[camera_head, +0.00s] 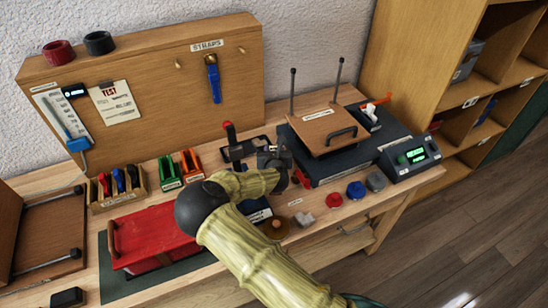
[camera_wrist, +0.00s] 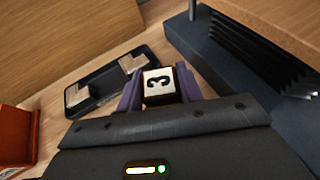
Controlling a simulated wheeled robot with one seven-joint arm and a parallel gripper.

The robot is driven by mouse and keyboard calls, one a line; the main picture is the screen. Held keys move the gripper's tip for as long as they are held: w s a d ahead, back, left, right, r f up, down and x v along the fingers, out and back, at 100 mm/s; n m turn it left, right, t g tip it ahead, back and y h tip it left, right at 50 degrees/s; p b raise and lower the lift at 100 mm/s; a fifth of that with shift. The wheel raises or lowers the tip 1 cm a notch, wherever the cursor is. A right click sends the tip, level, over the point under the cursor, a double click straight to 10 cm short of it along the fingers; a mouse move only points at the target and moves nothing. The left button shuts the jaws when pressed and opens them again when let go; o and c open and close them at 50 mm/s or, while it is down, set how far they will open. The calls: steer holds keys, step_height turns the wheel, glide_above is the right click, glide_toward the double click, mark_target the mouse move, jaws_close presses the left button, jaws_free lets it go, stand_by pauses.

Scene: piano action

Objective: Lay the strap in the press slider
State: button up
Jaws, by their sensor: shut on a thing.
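A blue strap (camera_head: 213,78) hangs from a peg under the STRAPS label on the upright wooden board. My gripper (camera_head: 276,158) is over the middle of the bench, left of the dark blue box with a wooden plate. The strap is well apart from my gripper. A small device with a red-topped lever (camera_head: 230,133) stands left of my gripper; I cannot tell which part is the press slider.
The dark blue box (camera_head: 343,163) carries a wooden plate (camera_head: 329,128) and two upright rods. A meter (camera_head: 411,157) stands right. A red case (camera_head: 148,236) lies front left. In the wrist view, a black tray (camera_wrist: 82,104) with metal pieces lies beyond my gripper.

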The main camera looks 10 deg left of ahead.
steer(key=shift+f, duration=1.8)
steer(key=shift+f, duration=0.1)
steer(key=shift+f, duration=0.15)
steer(key=o, duration=1)
steer(key=shift+r+p, duration=0.3)
steer(key=shift+s+d, duration=0.1)
steer(key=shift+s, duration=0.15)
steer(key=b+v, duration=0.1)
steer(key=v, duration=1)
steer(key=shift+s+d+r, duration=0.1)
steer(key=shift+s, duration=0.1)
